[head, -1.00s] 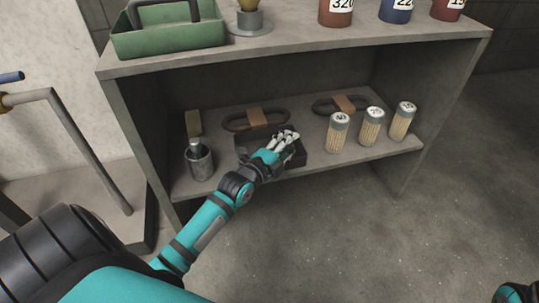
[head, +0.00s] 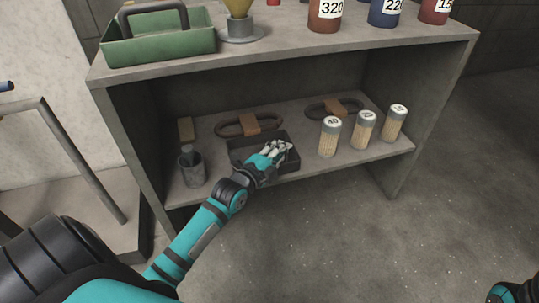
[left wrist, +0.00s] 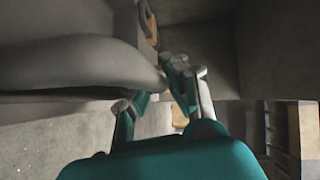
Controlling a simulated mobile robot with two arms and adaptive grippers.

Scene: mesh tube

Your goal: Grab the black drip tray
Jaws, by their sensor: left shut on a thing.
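The black drip tray (head: 238,152) lies on the lower shelf, near its front edge, left of the labelled cylinders. My left gripper (head: 272,155) reaches in from the front and is shut on the tray's right front part, covering some of it. In the left wrist view the two fingers of my left gripper (left wrist: 155,95) show, but the gripped part is not clear. My right gripper does not show; only a bit of my right arm shows at the lower right corner of the head view.
A grey cup (head: 192,170) stands left of the tray. Belt-like loops with tan bands (head: 249,124) lie behind it. Cylinders with white tops (head: 329,138) stand to the right. The upper board (head: 290,45) overhangs the shelf. The floor in front is clear.

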